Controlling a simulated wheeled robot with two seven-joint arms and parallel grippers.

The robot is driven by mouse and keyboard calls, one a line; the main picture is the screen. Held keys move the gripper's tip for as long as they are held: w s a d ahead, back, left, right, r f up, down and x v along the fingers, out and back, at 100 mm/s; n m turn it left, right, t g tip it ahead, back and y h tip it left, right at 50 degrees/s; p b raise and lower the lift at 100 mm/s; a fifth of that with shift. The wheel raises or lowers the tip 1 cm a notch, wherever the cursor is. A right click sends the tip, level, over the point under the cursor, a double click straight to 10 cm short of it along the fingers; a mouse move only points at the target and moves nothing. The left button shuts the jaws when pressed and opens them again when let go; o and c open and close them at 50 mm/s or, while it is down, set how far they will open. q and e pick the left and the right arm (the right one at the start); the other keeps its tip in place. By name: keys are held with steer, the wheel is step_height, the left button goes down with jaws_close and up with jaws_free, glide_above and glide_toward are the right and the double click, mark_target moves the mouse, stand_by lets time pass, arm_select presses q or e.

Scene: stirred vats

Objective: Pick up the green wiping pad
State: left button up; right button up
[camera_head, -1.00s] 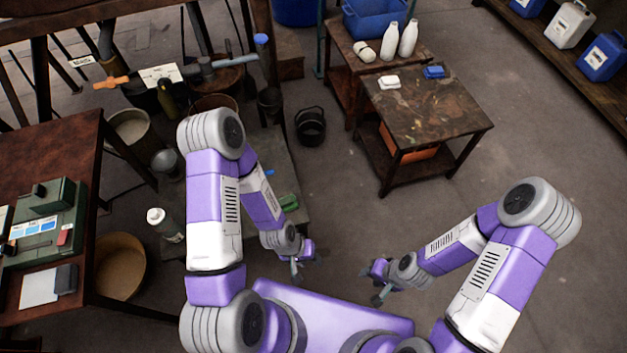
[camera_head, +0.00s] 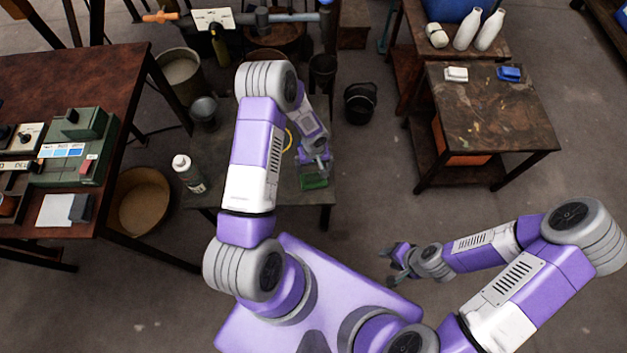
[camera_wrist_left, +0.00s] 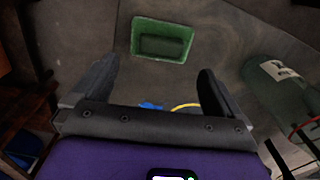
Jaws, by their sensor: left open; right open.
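The green wiping pad (camera_wrist_left: 162,46) appears as a dark green block inside a shallow, bright green tray (camera_wrist_left: 137,38), near the top of the left wrist view. In the head view the green tray (camera_head: 314,183) lies near the front right corner of a low grey table. My left gripper (camera_head: 316,164) is open and empty, just behind and above the tray. In the left wrist view its two fingers (camera_wrist_left: 156,74) stand apart, with the tray beyond them. My right gripper (camera_head: 396,264) is open over the floor, away from the pad.
The low grey table (camera_head: 325,200) also bears a white-capped bottle (camera_head: 188,172) and a yellow ring (camera_head: 288,140), partly behind my left arm. A dark bucket (camera_head: 361,102) stands on the floor to its right. A workbench (camera_head: 95,90) is on the left.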

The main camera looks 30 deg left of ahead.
mark_target(314, 177)
arm_select(q)
step_height(314, 177, down, 7)
steer(key=b, duration=0.2)
steer(key=shift+s+b, duration=0.1)
steer(key=shift+b, duration=0.25)
steer(key=c, duration=1.1)
